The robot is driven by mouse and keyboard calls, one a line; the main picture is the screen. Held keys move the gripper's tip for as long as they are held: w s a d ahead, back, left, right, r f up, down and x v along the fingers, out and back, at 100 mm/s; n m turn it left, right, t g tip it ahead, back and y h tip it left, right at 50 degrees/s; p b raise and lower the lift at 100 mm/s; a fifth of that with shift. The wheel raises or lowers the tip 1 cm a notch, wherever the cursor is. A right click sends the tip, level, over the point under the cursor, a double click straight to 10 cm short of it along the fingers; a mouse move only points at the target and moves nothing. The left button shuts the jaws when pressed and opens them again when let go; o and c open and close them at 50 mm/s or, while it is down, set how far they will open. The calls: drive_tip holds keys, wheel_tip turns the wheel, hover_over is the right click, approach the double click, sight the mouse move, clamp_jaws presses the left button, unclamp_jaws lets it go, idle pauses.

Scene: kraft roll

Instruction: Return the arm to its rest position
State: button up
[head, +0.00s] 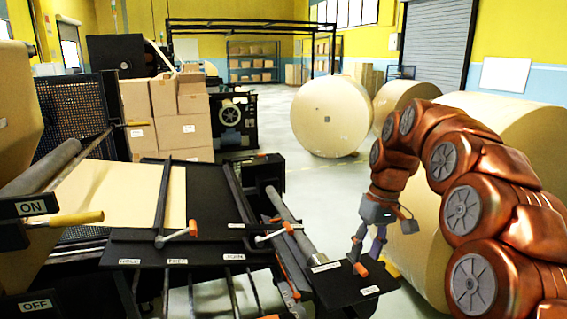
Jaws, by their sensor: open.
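My arm curves in from the right edge of the head view, with copper-coloured segments and grey round caps. My gripper (368,250) hangs at its end, pointing down. It is over the right end of the black machine table (200,247), close to an orange-tipped lever (361,268). I cannot tell whether the fingers touch the lever. The jaws are open, and I see nothing held in them.
A kraft sheet (118,195) lies on the machine at left. Levers with orange handles (180,233) stick up from the table. Large paper rolls (331,117) stand behind and beside my arm. Stacked cartons (168,115) stand behind the machine. Open floor (262,105) lies further back.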

drive_tip(key=s+f+m+h+p, duration=0.1)
drive_tip(key=s+f+m, duration=0.1)
drive_tip(key=s, duration=1.5)
drive_tip(key=s+f+m+h+p, duration=0.1)
drive_tip(key=s+f, duration=0.4)
drive_tip(key=s, duration=1.3)
drive_tip(key=shift+a+m+g+p, duration=0.4)
drive_tip(key=shift+p, duration=0.15)
